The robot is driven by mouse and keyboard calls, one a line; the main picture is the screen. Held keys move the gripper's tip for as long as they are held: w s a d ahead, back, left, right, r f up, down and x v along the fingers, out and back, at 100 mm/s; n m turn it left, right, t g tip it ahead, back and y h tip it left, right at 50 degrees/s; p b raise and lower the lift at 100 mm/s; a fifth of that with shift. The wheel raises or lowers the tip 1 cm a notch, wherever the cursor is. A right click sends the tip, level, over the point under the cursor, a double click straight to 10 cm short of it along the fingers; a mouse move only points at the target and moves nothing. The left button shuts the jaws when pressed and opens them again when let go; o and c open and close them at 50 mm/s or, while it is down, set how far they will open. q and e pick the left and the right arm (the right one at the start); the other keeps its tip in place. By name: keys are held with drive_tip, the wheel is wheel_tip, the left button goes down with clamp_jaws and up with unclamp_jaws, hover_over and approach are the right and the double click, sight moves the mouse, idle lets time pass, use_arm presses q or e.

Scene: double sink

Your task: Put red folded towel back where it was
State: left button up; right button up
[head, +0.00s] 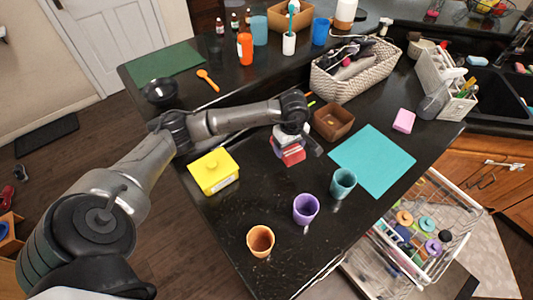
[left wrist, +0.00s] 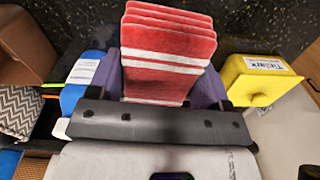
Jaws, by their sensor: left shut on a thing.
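The red folded towel (head: 291,154) with white stripes is under my left gripper (head: 292,142), low over the dark counter in the head view. In the left wrist view the towel (left wrist: 167,55) lies between the two purple-grey fingers of my left gripper (left wrist: 168,88), which are shut on it. Its folded layers face away from the palm. I cannot tell whether it touches the counter. My right gripper is not in view.
A yellow lidded box (head: 214,171) stands left of the towel, a brown box (head: 333,121) at its upper right. A teal mat (head: 372,160), teal cup (head: 342,183), purple cup (head: 305,208) and orange cup (head: 260,241) are nearby. A blue item (left wrist: 82,80) with a label is beside the fingers.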

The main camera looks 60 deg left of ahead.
use_arm(q)
drive_tip(key=shift+w+n, duration=0.1)
drive_tip(key=shift+n, duration=0.6)
drive_tip(key=shift+a+f, duration=0.15)
drive_tip(key=shift+a, duration=0.1)
drive_tip(key=p, duration=0.1)
hover_over(261, 155)
wheel_tip(261, 155, down, 7)
drive_tip(key=shift+r, duration=0.2)
drive_tip(key=shift+f, duration=2.05)
drive_tip(key=shift+a+f, duration=0.1)
drive_tip(key=shift+f, duration=0.15)
drive_tip(key=o, duration=0.9)
